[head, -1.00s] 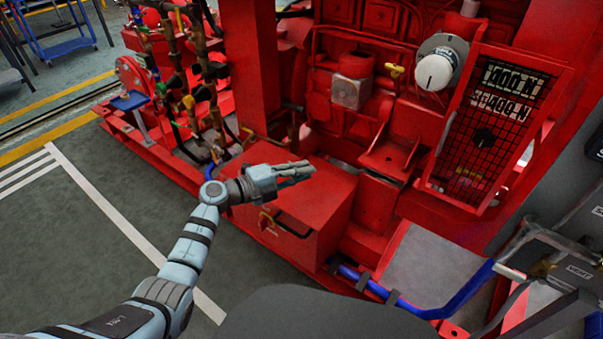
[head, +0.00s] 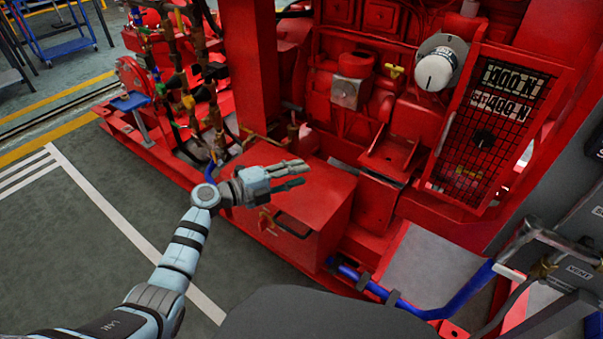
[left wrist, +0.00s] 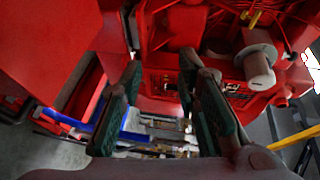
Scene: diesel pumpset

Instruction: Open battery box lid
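The battery box (head: 306,242) is a red box low at the front of the red pumpset, in the middle of the head view. Its flat red lid (head: 328,194) looks closed. My right gripper is not in view.
Pipes and valves (head: 200,90) stand behind on the left, beside a red upright post (head: 252,75). A blue pipe (head: 440,305) runs low in front. Floor (head: 110,260) at left is clear.

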